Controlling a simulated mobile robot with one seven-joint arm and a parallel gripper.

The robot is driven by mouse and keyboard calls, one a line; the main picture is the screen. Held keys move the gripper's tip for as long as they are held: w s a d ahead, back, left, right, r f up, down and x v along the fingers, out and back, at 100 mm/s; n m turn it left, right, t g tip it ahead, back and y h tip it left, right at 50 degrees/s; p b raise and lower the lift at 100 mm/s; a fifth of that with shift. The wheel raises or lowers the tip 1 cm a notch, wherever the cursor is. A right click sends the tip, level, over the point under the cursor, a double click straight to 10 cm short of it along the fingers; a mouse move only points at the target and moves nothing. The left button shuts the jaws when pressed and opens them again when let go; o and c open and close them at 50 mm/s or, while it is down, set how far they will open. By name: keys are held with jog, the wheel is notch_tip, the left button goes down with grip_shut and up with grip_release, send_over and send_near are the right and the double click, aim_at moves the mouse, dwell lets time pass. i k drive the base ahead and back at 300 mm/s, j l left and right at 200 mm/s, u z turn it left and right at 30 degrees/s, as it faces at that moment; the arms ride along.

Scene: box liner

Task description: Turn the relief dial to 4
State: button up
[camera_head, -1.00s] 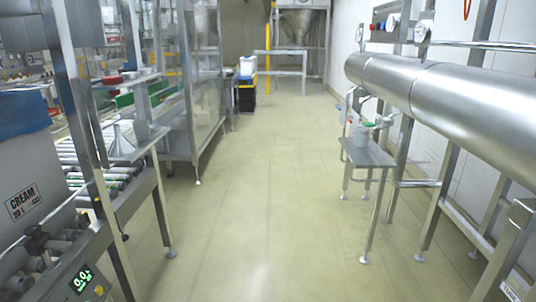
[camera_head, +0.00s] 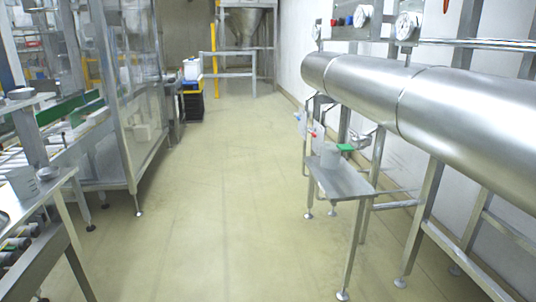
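My gripper is not in view. No dial with readable numbers shows, and I cannot tell which part is the relief dial. Above the large steel cylinder (camera_head: 455,103) on the right are round white-faced gauges: a near one (camera_head: 408,26), a middle one (camera_head: 362,14) and a small far one (camera_head: 316,31). Their markings are too small to read. Red and blue round parts (camera_head: 342,21) sit on the panel beside the middle gauge.
A small steel side table (camera_head: 350,188) holds a grey cup (camera_head: 330,157) and a green item (camera_head: 345,147). Steel frames and a conveyor (camera_head: 35,250) line the left. Black crates (camera_head: 193,106) stand far back. The pale floor (camera_head: 220,200) between is clear.

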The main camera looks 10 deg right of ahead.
aim_at(350, 18)
jog(key=i+j+z, duration=0.45)
jog(key=i, duration=0.2)
jog(key=i+j+z, duration=0.45)
jog(key=i, duration=0.15)
jog(key=i+j, duration=0.15)
jog(key=i, duration=0.35)
jog(key=i+j+z, duration=0.1)
jog(key=i, duration=0.35)
jog(key=j, duration=0.1)
